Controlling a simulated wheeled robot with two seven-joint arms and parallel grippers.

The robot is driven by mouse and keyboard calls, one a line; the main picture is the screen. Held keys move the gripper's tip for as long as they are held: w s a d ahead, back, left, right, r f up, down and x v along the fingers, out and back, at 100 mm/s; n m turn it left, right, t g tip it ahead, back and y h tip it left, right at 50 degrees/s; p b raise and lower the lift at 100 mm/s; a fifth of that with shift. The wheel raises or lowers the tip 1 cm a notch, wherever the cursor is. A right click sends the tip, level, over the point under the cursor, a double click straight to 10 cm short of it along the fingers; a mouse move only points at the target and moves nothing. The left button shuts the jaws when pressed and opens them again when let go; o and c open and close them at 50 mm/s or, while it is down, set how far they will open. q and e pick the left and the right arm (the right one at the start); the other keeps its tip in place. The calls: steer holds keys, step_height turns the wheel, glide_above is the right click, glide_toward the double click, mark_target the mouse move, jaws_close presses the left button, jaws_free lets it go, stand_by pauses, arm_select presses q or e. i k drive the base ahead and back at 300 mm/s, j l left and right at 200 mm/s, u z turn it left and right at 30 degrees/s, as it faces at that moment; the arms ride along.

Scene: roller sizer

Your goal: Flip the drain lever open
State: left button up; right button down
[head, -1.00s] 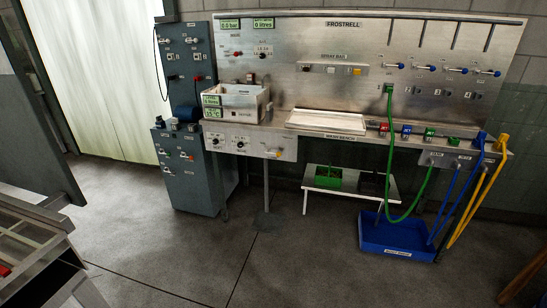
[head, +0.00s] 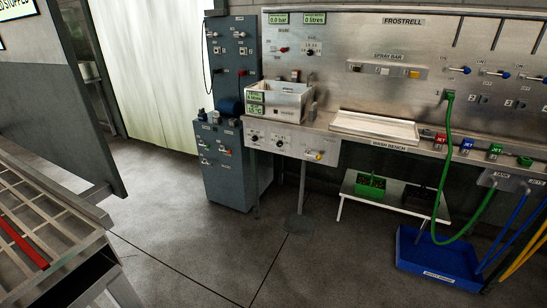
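A small yellow-handled lever (head: 314,155) sits on the steel front panel (head: 291,153) below the wash bench, under and right of the basin (head: 278,101). Two dark round knobs are on the same panel to its left. The labels there are too small to read, so I cannot tell for sure that this is the drain lever, nor how it is set. Neither of my grippers is in view.
A grey-blue cabinet (head: 229,172) stands left of the bench. A low white table with a green crate (head: 371,187) and a blue tray (head: 437,257) stand to the right. A slatted frame (head: 40,220) is at the near left. The middle floor (head: 190,210) is clear.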

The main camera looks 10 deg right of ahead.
mark_target(319, 156)
steer(key=i+l+u, duration=0.2)
steer(key=i+l, duration=0.35)
steer(key=i+l+u, duration=0.2)
steer(key=i+l, duration=0.45)
steer(key=i+l+u, duration=0.2)
steer(key=i+l, duration=0.4)
steer(key=l, duration=0.15)
